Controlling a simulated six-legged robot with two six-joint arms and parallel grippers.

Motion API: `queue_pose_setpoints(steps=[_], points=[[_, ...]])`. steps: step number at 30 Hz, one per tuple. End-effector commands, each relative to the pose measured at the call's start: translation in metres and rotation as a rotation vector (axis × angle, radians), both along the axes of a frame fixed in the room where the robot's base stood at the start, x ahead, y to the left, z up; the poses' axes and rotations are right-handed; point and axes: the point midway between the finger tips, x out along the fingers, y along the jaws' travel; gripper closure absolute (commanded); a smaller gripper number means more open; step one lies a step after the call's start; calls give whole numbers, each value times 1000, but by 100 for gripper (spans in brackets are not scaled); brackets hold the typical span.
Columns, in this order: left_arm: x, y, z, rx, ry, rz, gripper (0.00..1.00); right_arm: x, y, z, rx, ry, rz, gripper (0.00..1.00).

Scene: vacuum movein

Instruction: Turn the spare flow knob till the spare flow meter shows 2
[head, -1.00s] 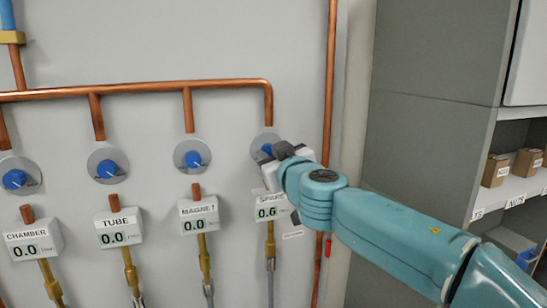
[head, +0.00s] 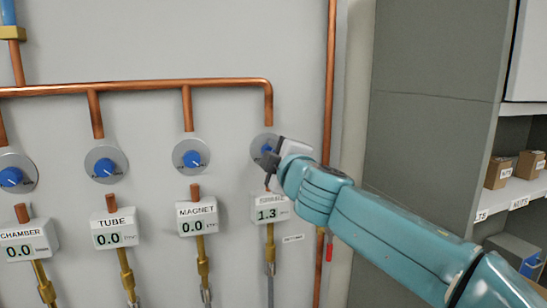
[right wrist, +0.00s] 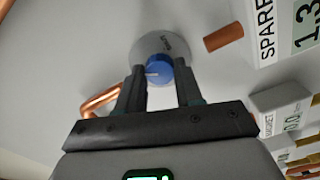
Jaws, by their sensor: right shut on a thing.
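The blue spare flow knob (right wrist: 158,71) sits on a grey round plate on the wall. In the head view the spare knob (head: 266,149) is partly covered by my right gripper (head: 268,156). In the right wrist view my right gripper (right wrist: 160,80) has its two dark fingers on either side of the knob, shut on it. My left gripper is not in view.
The chamber knob (head: 11,177), tube knob (head: 104,167) and magnet knob (head: 192,158) stand to the left, with meters reading 0.0. A copper pipe (head: 329,90) runs vertically right of the spare knob. Shelves with boxes (head: 497,172) stand at far right.

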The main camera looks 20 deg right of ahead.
Motion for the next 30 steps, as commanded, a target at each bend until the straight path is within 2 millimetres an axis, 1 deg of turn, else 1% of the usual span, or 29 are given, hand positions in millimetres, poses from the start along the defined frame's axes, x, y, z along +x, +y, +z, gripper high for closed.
queue_pose_setpoints(steps=[1, 14, 30], points=[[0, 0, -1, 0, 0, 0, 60, -1, 0, 2, -44, -6, 1, 95], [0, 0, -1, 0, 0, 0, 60, -1, 1, 2, -454, -20, 2, 95], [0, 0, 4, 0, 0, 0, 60, 0, 1, 1, -948, -36, 1, 95]])
